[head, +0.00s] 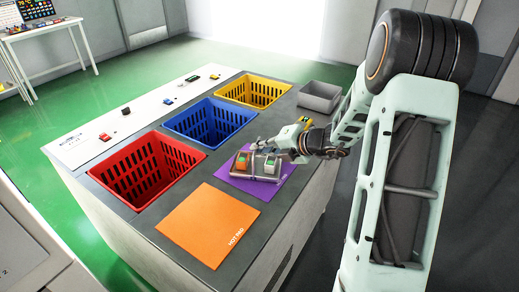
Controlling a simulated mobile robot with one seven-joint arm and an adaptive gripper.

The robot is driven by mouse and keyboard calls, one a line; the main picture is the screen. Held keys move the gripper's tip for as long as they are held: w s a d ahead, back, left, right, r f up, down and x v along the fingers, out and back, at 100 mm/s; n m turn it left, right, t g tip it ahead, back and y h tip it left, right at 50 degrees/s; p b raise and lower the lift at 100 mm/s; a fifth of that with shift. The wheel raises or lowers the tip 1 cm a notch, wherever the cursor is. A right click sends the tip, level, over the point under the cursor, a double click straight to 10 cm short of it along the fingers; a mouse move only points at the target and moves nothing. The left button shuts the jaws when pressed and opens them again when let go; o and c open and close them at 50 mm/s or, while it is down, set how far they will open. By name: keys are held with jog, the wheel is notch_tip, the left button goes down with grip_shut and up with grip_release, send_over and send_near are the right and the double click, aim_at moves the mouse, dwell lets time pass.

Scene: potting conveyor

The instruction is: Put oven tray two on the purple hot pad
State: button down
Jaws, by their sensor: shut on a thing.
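My gripper (286,151) reaches in from the right and is shut at the tray's far right side. The fingers partly hide that side and the pad's far edge. No number on the tray is readable.
An orange hot pad (213,222) lies in front, with a bare top. Red (147,171), blue (211,123) and yellow (253,91) baskets sit in the counter on the left.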

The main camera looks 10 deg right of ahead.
jog(key=shift+r, duration=0.1)
jog(key=shift+f, duration=0.2)
jog(key=c, duration=2.1)
grip_release()
jog(key=p+v, duration=0.1)
jog(key=v, duration=1.1)
jog(key=shift+r, duration=0.2)
